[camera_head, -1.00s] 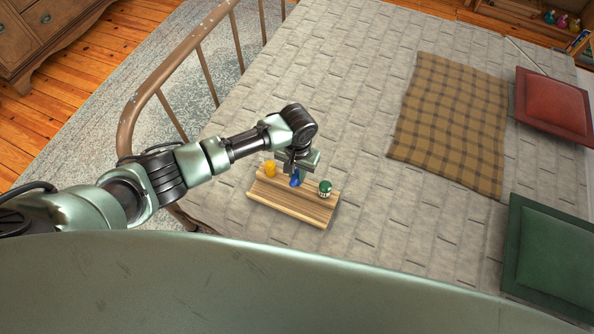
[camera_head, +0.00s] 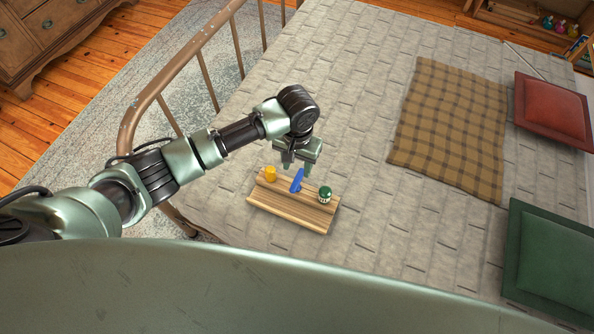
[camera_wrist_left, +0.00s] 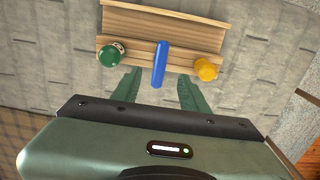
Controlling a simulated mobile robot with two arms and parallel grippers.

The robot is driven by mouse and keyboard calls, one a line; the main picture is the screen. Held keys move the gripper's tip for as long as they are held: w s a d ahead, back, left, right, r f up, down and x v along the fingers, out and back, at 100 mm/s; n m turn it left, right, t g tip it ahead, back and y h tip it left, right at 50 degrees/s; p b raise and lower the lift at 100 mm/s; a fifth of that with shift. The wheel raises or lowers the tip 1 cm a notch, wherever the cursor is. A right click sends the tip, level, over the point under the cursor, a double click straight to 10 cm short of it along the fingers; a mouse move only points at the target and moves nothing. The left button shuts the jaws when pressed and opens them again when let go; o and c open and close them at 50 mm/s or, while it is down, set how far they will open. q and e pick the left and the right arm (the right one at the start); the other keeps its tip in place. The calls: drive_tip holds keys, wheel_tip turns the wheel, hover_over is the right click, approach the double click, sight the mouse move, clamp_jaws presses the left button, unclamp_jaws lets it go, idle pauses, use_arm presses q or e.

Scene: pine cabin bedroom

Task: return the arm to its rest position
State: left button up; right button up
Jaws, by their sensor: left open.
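My left gripper (camera_head: 297,166) is open and empty, above a small wooden rack (camera_head: 287,213) on the bed. A blue object (camera_head: 297,181) stands on the rack between a yellow piece (camera_head: 270,173) and a green piece with a white band (camera_head: 325,194). In the left wrist view the two green fingers (camera_wrist_left: 154,88) are spread apart, with the blue object (camera_wrist_left: 160,62) showing between and beyond them. The rack (camera_wrist_left: 170,24) shows there too. My right gripper is out of view.
The bed (camera_head: 350,110) has a metal frame rail (camera_head: 158,90) at left. A plaid blanket (camera_head: 450,125), a red pillow (camera_head: 553,107) and a green pillow (camera_head: 555,255) lie at right. A wooden dresser (camera_head: 45,40) stands at the far left. The bed around the rack is clear.

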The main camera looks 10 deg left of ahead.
use_arm(q)
drive_tip(key=shift+r, duration=0.25)
